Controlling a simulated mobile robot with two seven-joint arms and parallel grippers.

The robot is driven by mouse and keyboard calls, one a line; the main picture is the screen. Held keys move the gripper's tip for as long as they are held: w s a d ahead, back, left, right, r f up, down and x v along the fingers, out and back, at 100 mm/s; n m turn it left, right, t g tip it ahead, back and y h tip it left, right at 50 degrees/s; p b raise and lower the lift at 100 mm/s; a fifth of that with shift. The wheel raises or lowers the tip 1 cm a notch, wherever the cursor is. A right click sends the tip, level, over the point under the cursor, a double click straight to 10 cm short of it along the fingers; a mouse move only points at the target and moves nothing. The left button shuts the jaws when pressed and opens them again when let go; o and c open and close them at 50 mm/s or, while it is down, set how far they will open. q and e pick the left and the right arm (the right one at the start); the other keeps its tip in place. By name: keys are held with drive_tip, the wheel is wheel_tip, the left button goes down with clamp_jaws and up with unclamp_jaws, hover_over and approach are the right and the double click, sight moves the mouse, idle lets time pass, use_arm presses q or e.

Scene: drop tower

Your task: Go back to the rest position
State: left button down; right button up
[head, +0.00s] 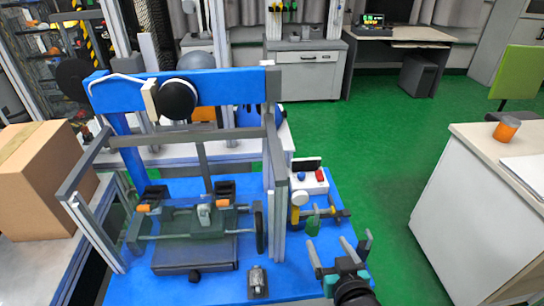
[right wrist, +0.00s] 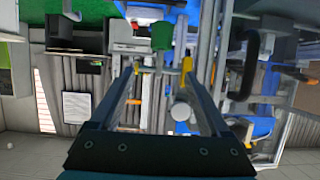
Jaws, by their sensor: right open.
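My right gripper (head: 340,242) is at the lower right of the blue bench in the head view, fingers pointing up the picture. Its fingers are spread with nothing between them. In the right wrist view the gripper (right wrist: 161,66) also shows two parted fingers with an empty gap, and the room appears turned around behind them. My left gripper is not in view. The drop tower (head: 190,92), a blue beam on grey posts, stands left of my right gripper, apart from it.
The blue bench (head: 313,285) carries a metal cylinder (head: 258,282), a control box (head: 309,181) and a green item (head: 313,225) near the right gripper. A cardboard box (head: 45,180) is at left. A white cabinet (head: 455,215) stands right, with open green floor (head: 395,150) between.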

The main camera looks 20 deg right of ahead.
drive_tip(key=s+a+f+n+g+y, duration=0.1)
drive_tip(key=s+a+f+g, duration=0.15)
drive_tip(key=f, duration=0.65)
drive_tip(key=s+a+f+n+g+y, duration=0.1)
drive_tip(key=s+a+f+g, duration=0.2)
drive_tip(key=f, duration=0.5)
drive_tip(key=s+a+f+n+g+y, duration=0.1)
drive_tip(key=s+a+f, duration=0.1)
drive_tip(key=s+f, duration=0.5)
drive_tip(key=s+d+f+n+g, duration=0.1)
drive_tip(key=s+f+g, duration=0.4)
drive_tip(key=s+f, duration=0.8)
drive_tip(key=s+n, duration=0.1)
drive_tip(key=s, duration=0.4)
drive_tip(key=shift+d+f+g, duration=0.25)
drive_tip(key=shift+f+g, duration=0.1)
drive_tip(key=shift+f, duration=0.05)
drive_tip(key=shift+w, duration=0.1)
